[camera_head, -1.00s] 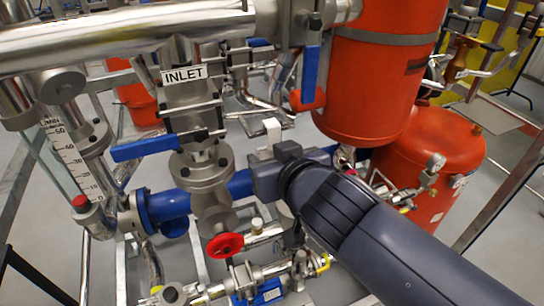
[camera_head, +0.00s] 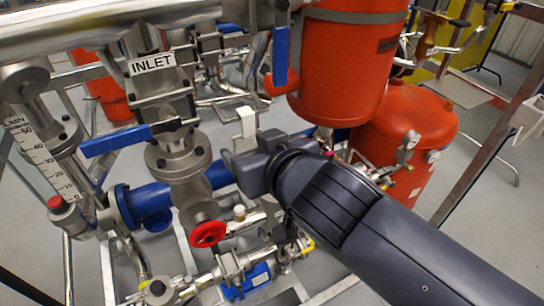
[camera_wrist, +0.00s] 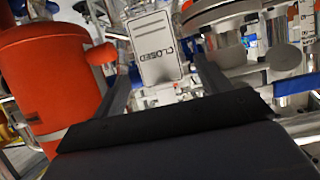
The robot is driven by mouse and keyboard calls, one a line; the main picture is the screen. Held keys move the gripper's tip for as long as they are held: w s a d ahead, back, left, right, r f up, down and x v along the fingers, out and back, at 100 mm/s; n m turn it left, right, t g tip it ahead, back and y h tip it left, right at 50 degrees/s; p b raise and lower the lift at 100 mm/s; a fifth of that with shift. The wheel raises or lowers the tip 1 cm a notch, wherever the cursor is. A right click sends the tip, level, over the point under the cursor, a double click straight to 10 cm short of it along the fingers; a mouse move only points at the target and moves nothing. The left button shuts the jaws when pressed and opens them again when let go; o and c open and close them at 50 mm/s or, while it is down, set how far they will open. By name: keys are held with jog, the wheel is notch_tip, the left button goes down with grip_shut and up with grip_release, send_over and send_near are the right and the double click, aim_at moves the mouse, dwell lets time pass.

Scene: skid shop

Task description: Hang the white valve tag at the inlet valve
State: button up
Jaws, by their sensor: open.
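The tag (camera_wrist: 155,48), a pale plate reading CLOSED, appears upside down between and beyond the fingertips in the wrist view. A white piece (camera_head: 246,122), likely this tag, shows just above my gripper in the head view. My gripper (camera_wrist: 164,72) is open, with dark fingers on either side of the tag; I cannot tell whether they touch it. In the head view my gripper (camera_head: 238,163) is right of the inlet valve (camera_head: 165,105), slightly below it. The valve has a white INLET label (camera_head: 152,63) and a blue lever handle (camera_head: 130,138) pointing left.
A red handwheel (camera_head: 208,234) and blue pipe (camera_head: 150,205) lie below the valve. An orange-red tank (camera_head: 345,60) with a blue lever (camera_head: 281,55) beside it stands right. Steel pipe (camera_head: 100,27) crosses above. A flow scale (camera_head: 38,155) is at left. Space around my gripper is tight.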

aim_at(248, 142)
jog(key=b+v, duration=0.1)
jog(key=v, duration=0.6)
jog(key=shift+s+d, duration=0.15)
jog(key=shift+s, duration=0.1)
jog(key=shift+w, duration=0.15)
jog(key=p+x, duration=0.1)
jog(key=x, duration=0.9)
jog(key=shift+w, duration=0.15)
jog(key=shift+a+r+p, duration=0.25)
jog(key=shift+p, duration=0.2)
jog(key=shift+f, duration=0.15)
